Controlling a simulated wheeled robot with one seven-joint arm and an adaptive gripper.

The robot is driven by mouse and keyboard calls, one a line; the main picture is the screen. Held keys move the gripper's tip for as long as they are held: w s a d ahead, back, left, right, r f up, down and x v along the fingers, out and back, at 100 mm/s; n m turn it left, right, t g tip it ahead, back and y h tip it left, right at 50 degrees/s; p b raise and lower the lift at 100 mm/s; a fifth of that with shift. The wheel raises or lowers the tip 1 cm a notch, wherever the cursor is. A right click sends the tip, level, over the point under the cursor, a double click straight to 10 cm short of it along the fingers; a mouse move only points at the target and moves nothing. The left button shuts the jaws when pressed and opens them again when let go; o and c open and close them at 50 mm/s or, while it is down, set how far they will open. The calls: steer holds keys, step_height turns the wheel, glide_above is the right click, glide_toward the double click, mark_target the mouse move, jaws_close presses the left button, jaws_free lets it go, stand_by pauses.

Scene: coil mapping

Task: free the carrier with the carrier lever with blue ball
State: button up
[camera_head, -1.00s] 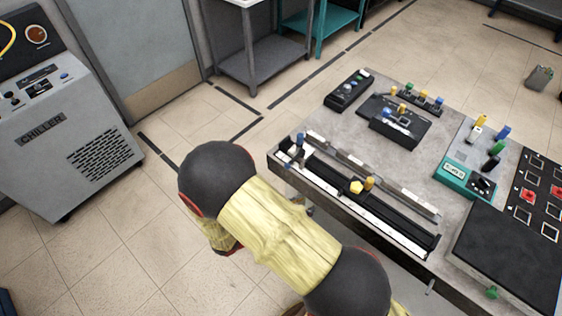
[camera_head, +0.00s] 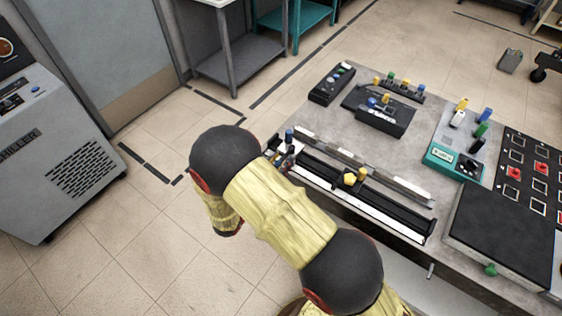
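A long black and white rail unit (camera_head: 395,228) lies along the near left edge of the grey bench. At its left end stands a small upright part with a blue top (camera_head: 289,134), which looks like the carrier lever with blue ball. A small grey and dark piece (camera_head: 291,152) sits just below it; whether this is the carrier is too small to tell. A second carrier with a yellow knob (camera_head: 350,180) sits near the middle of the rail. My yellow-sleeved arm fills the lower middle, and its elbow is just left of the rail's left end.
The bench also holds a black box with knobs (camera_head: 380,115), a teal meter box (camera_head: 452,160), a dark flat box (camera_head: 505,230) and a panel with red switches (camera_head: 540,168). A chiller (camera_head: 60,150) stands at the left. The floor between chiller and bench is clear.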

steer(key=shift+w+d, duration=0.25)
steer(key=shift+w, duration=0.05)
steer(key=shift+c, duration=0.4)
steer(key=c, duration=0.7)
jaws_close()
